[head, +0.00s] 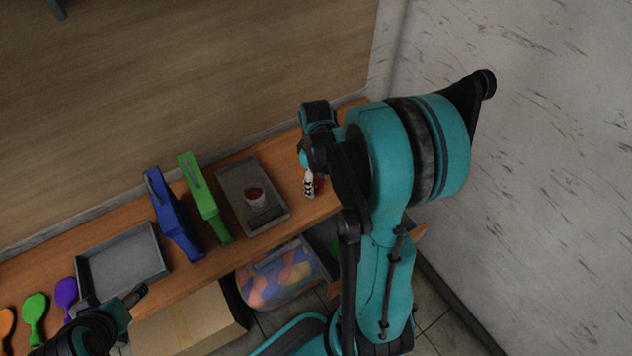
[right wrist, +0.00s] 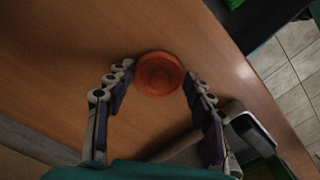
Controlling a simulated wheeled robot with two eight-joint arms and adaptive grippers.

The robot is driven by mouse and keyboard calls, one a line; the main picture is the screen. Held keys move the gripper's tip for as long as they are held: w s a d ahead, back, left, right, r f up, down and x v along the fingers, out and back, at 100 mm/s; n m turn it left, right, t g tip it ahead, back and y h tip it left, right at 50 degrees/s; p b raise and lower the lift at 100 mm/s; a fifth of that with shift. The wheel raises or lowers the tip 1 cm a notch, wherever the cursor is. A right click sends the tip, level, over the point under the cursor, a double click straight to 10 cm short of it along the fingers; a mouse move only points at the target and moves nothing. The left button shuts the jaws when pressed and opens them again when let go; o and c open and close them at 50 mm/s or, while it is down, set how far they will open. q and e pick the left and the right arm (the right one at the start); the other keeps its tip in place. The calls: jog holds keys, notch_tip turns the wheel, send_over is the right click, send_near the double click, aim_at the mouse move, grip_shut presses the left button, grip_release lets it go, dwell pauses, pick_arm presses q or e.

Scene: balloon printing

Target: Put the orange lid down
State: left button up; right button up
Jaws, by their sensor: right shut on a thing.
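The orange lid (right wrist: 159,73) is round and sits between the fingertips of my right gripper (right wrist: 158,80) in the right wrist view. The fingers are shut on its two sides. In the head view my right gripper (head: 309,184) is low over the right end of the wooden table (head: 285,226), just right of the grey tray. There the lid is mostly hidden by the gripper and arm. I cannot tell whether the lid touches the wood. My left gripper (head: 135,296) is at the lower left, and its opening is unclear.
A grey tray (head: 232,179) holds a white container (head: 255,199) with dark red contents and a dark flat item. Green (head: 205,197) and blue (head: 173,214) upright devices stand left of it. Another grey tray (head: 122,259) looks empty.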

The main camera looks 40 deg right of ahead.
jog(key=shift+o, duration=1.4)
jog(key=shift+f, duration=0.1)
jog(key=o, duration=0.4)
